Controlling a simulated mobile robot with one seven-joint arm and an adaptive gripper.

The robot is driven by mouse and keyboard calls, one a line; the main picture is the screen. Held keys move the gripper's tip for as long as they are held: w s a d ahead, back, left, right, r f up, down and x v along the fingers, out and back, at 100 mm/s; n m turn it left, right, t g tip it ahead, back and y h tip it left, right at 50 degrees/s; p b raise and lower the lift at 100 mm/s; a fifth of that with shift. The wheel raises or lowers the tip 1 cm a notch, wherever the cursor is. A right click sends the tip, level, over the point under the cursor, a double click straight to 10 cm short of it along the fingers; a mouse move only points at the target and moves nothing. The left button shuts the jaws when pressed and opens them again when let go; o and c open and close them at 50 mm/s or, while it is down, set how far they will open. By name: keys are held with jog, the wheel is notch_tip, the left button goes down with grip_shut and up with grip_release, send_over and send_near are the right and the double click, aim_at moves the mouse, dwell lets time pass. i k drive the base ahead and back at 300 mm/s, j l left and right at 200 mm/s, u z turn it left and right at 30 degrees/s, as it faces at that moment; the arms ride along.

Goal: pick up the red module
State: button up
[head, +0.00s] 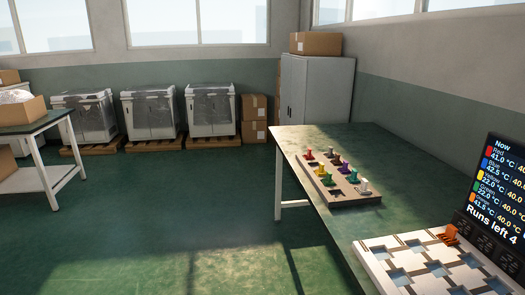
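The red module (309,155) is a small upright piece at the far left corner of a brown wooden tray (356,200). The tray lies on a green-topped table (315,137). Several other small modules stand in the same tray, among them a yellow one (320,171), a green one (328,180), a purple one (337,158) and a white one (363,186). My gripper does not show in the head view.
A white block with bluish square recesses (376,244) sits at the table's near end, with an orange module (450,235) at its back. A dark screen (508,185) stands at right. A grey cabinet (314,92) stands behind the table. The floor left of the table is clear.

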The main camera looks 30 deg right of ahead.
aim_at(308, 156)
jog(key=i+z, duration=0.1)
jog(key=i, duration=0.65)
jog(key=i+j+z, duration=0.1)
jog(key=i, duration=0.6)
jog(key=i+j+z, duration=0.2)
jog(key=i+z, duration=0.2)
jog(key=i+j+z, duration=0.4)
jog(key=i, duration=0.15)
jog(key=i+j+z, duration=0.4)
jog(key=j, duration=0.05)
